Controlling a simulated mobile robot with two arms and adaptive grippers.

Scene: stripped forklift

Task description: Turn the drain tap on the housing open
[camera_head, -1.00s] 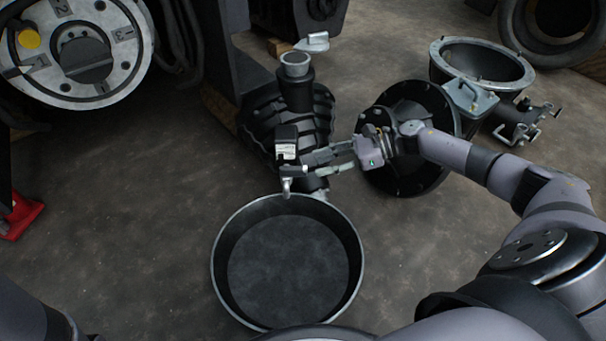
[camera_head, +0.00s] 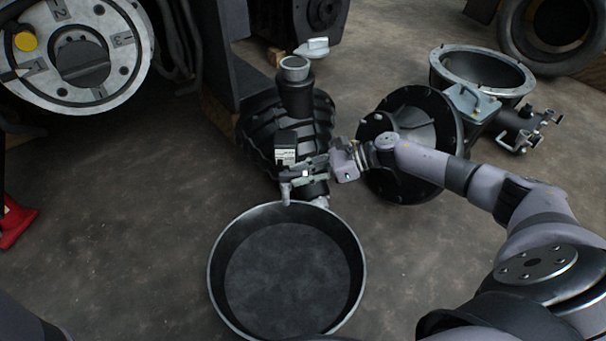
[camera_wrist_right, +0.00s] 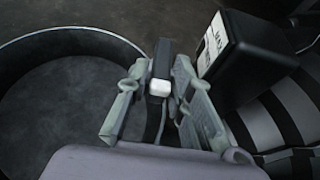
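The black ribbed housing (camera_head: 262,122) stands on the floor behind the drain pan. Its small drain tap (camera_head: 286,190) is at the front, just above the pan's far rim. In the right wrist view the tap (camera_wrist_right: 160,84) shows as a narrow dark part with a pale metal block. My right gripper (camera_head: 303,174) reaches in from the right at the tap. In the wrist view the right gripper (camera_wrist_right: 160,100) has its two fingers apart, one on each side of the tap part. Whether either finger touches it is unclear. My left gripper is out of view.
A wide round drain pan (camera_head: 225,318) lies on the floor below the tap. A black box with a white label (camera_head: 286,146) sits close to the right gripper. A round black flange (camera_head: 440,122) and a metal ring housing (camera_head: 440,58) stand to the right.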

